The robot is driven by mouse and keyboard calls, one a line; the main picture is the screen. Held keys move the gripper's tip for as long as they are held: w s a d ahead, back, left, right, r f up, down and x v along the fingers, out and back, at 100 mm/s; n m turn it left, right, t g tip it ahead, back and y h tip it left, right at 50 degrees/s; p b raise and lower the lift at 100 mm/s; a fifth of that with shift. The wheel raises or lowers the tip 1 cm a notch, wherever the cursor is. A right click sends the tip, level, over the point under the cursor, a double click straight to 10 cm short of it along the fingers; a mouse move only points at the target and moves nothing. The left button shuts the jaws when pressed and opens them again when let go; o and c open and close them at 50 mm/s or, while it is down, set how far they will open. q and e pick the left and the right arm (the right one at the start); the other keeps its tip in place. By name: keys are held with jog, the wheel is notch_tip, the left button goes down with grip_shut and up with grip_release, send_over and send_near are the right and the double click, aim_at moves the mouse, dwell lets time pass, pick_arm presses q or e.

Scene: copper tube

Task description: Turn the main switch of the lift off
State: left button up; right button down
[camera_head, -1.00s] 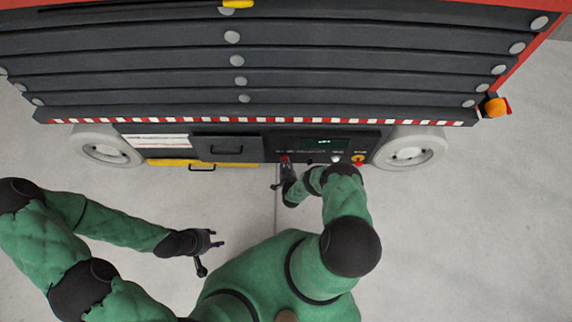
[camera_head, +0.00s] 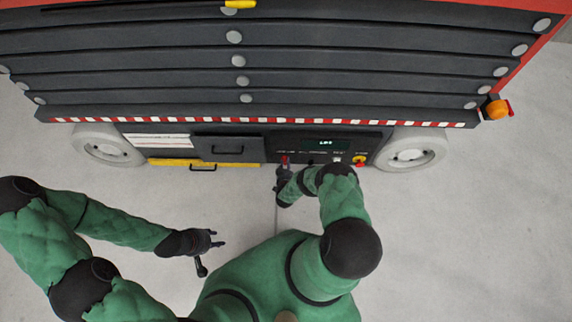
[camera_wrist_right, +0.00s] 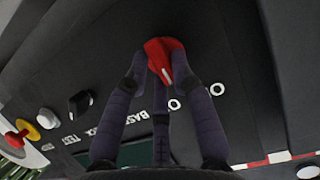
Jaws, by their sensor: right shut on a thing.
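The red main switch (camera_wrist_right: 165,60) is a rotary knob on the lift's dark control panel (camera_wrist_right: 222,60). In the right wrist view, the fingers of my right gripper (camera_wrist_right: 158,78) are closed around its sides. In the head view the switch (camera_head: 285,159) is a small red spot just beyond my right gripper (camera_head: 283,171). The fingers partly hide the knob. My left gripper (camera_head: 211,252) hangs over the floor, empty, with its fingers apart and well away from the panel.
Beside the switch the panel carries a black knob (camera_wrist_right: 80,103), a white button (camera_wrist_right: 48,119) and a red-and-yellow emergency button (camera_wrist_right: 22,132). A lit green display (camera_head: 325,143) sits above. Wheels (camera_head: 411,153) flank the panel. The grey floor (camera_head: 480,230) is clear.

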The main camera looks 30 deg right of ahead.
jog(key=c, duration=1)
grip_release()
jog(key=shift+c, duration=0.2)
jog(key=v, duration=1.2)
